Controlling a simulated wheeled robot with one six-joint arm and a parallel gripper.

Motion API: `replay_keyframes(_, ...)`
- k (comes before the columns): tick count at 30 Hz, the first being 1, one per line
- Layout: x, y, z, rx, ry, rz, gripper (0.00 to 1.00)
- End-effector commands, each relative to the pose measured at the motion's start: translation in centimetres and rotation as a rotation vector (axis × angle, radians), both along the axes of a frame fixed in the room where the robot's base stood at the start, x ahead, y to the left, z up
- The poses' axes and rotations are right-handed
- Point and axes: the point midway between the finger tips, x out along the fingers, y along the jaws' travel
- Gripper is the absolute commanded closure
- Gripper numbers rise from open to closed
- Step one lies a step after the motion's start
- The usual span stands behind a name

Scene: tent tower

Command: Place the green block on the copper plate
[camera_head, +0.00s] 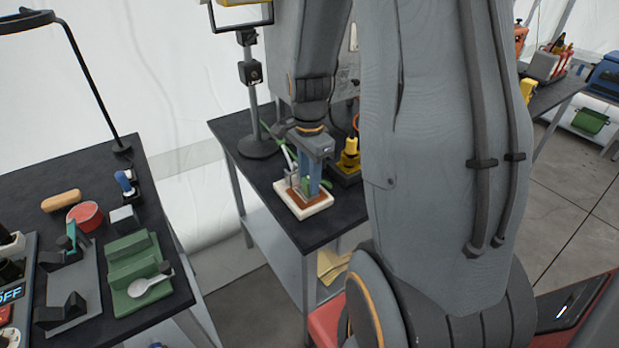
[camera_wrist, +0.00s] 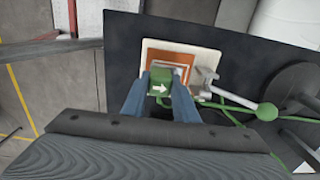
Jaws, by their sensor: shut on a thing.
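The green block (camera_wrist: 160,82), with a white arrow on its top, is between the two blue fingers of my gripper (camera_wrist: 160,95) in the wrist view. The copper plate (camera_wrist: 167,60) lies on a pale square base (camera_wrist: 150,47), right under or just beyond the block. In the head view my gripper (camera_head: 308,188) points down over the copper plate (camera_head: 315,200) on its white base (camera_head: 304,213). The green block (camera_head: 306,184) shows only partly between the fingers. I cannot tell whether the block touches the plate.
A small grey clamp-like part (camera_wrist: 206,78) stands at the base's right edge, with a green rod (camera_wrist: 230,107) beside it. A lamp stand (camera_head: 259,147) and a yellow item (camera_head: 350,155) are close by on the dark table (camera_head: 240,140). Another cluttered table (camera_head: 95,160) stands at left.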

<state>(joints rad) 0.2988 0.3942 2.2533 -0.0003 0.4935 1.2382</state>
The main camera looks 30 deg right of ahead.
Motion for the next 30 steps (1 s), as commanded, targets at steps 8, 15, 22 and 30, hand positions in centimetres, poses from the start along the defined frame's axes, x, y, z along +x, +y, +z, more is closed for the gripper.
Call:
replay_keyframes(8,0.0,0.0,-0.3,0.000,0.001,0.000,1.00)
replay_keyframes(15,0.0,0.0,-0.2,0.000,0.000,0.000,0.55)
replay_keyframes(22,0.0,0.0,0.1,0.000,-0.001,0.000,0.55)
replay_keyframes(30,0.2,0.0,3.3,-0.002,-0.005,0.000,0.55)
